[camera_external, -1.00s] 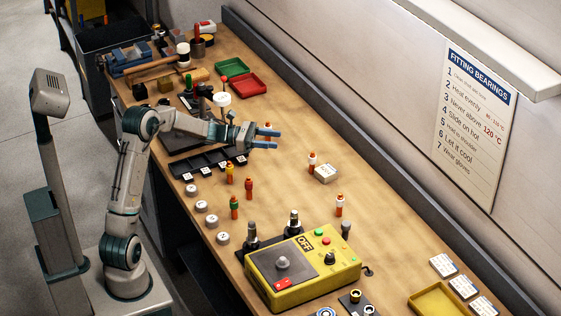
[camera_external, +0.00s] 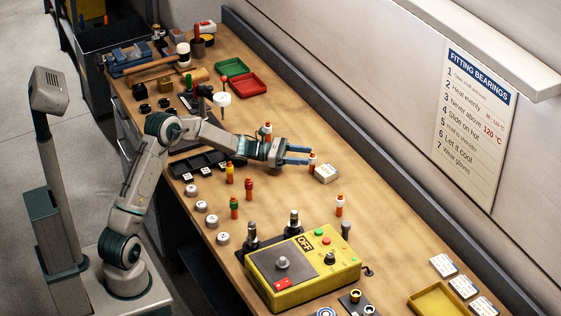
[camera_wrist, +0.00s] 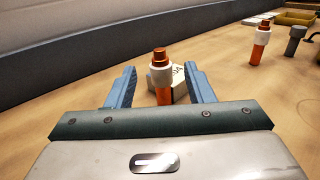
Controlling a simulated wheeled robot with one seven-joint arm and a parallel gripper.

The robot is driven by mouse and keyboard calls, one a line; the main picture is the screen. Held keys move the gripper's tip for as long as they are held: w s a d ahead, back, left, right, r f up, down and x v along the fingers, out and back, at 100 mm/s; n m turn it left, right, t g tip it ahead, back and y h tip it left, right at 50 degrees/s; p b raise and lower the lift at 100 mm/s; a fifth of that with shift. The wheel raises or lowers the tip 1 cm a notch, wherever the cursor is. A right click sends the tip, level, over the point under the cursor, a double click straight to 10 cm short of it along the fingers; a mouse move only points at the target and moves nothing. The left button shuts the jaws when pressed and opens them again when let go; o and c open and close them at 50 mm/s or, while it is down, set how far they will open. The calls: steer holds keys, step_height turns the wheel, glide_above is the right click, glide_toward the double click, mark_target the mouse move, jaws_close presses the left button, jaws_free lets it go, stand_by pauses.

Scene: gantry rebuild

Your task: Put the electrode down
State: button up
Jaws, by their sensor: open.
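An orange electrode with a white collar (camera_external: 312,163) stands upright on the bench. In the wrist view this electrode (camera_wrist: 161,78) shows between the open fingers of my gripper (camera_wrist: 160,82), with a gap on both sides. In the external view my gripper (camera_external: 298,155) is low over the bench, its blue fingers reaching toward the electrode. A similar electrode (camera_external: 268,131) stands behind my gripper, and another (camera_external: 340,205) stands nearer the yellow box; it also shows in the wrist view (camera_wrist: 261,42). My gripper holds nothing.
A small white block (camera_external: 325,174) lies just beyond the electrode. A yellow control box (camera_external: 310,272) stands at the front, with dark posts behind it. Coloured pegs (camera_external: 249,188) and white discs (camera_external: 212,221) stand to the left. The bench toward the wall is clear.

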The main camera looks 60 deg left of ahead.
mark_target(312, 154)
steer(key=x, duration=0.3)
steer(key=shift+w+d, duration=0.2)
steer(key=shift+d, duration=0.05)
steer(key=shift+c, duration=0.3)
jaws_close()
